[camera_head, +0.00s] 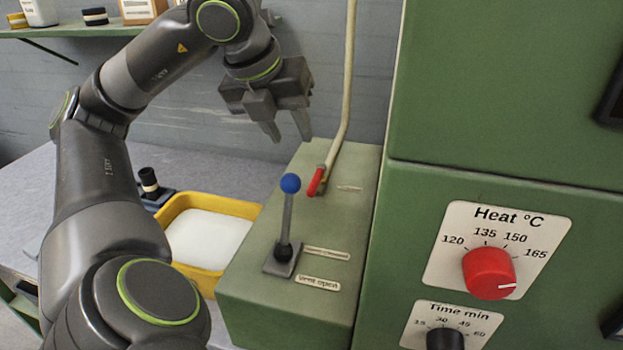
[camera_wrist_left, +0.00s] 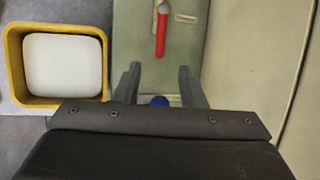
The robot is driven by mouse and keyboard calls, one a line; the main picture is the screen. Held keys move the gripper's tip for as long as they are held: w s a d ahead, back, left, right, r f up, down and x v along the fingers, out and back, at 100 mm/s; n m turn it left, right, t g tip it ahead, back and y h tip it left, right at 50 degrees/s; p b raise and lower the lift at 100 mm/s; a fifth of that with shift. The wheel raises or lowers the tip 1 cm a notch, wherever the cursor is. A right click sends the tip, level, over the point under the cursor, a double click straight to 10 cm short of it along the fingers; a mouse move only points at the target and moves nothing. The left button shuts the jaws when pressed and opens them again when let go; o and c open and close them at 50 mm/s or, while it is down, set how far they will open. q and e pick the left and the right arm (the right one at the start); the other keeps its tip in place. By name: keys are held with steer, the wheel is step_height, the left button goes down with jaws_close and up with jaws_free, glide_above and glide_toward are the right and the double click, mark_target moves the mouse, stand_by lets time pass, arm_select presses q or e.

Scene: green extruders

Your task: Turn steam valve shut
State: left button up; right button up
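The steam valve has a red handle (camera_head: 316,182) at the foot of a pale pipe, at the back of the green box top. The handle also shows in the left wrist view (camera_wrist_left: 161,36), pointing along the box, beyond my fingertips. My left gripper (camera_head: 288,130) is open and empty, with its fingers pointing down above the back of the box. It is apart from the handle. Its two fingers also show in the left wrist view (camera_wrist_left: 160,72), with the handle lined up between them. My right gripper is in neither view.
A lever with a blue knob (camera_head: 290,184) stands upright on the box (camera_head: 300,300), near the "vent open" label. A yellow tray (camera_head: 185,203) with white contents sits left of it. A green cabinet (camera_head: 480,90) with a red heat dial (camera_head: 489,273) rises at right.

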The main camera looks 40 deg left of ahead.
mark_target(314, 180)
arm_select(q)
steer(key=x, duration=1.2)
steer(key=shift+w+f, duration=0.2)
steer(key=shift+f, duration=0.05)
jaws_close()
